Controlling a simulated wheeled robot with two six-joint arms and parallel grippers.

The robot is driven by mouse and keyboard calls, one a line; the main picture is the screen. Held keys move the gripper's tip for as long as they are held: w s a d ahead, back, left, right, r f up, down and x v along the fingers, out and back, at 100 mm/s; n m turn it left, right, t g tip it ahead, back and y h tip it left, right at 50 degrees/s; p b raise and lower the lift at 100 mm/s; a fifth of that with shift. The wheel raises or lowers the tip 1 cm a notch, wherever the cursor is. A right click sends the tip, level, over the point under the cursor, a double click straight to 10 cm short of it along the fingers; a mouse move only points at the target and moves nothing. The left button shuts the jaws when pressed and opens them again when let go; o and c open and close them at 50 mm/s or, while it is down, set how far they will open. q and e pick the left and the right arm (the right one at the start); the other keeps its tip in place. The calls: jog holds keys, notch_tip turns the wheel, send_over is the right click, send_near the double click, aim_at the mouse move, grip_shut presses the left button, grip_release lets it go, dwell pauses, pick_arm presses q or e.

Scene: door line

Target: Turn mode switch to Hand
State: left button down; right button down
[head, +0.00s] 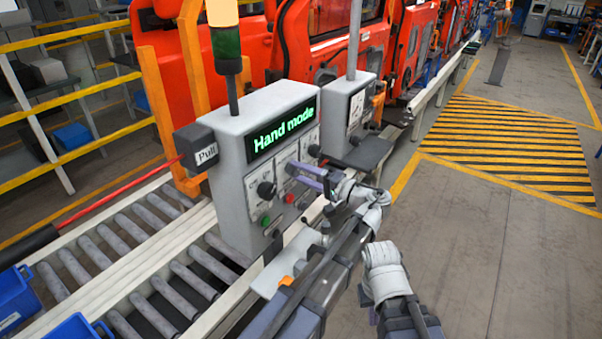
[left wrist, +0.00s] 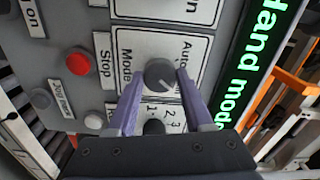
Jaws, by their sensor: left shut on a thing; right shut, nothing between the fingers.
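The grey control box (head: 230,165) stands beside the roller line, and its display (head: 283,130) reads "Hand mode" in green. My left gripper (head: 298,172) is at the front panel, shut on the mode switch. In the left wrist view the mode switch (left wrist: 160,74) is a round dark grey knob between the two purple fingers (left wrist: 160,88). Its white pointer line slants to the lower right, away from the "Auto" label (left wrist: 186,50). The label on the other side is hidden by a finger.
A red stop button (left wrist: 78,63) and a second knob (left wrist: 153,127) marked with numbers sit close to the mode switch. A green button (head: 265,220) is lower on the panel. Another grey box (head: 342,105) stands behind. Open floor lies to the right.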

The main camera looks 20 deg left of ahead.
dwell(0.5)
pick_arm(q)
jog(key=shift+c, duration=2.2)
grip_release()
jog(key=shift+d, duration=0.15)
jog(key=shift+o, duration=0.7)
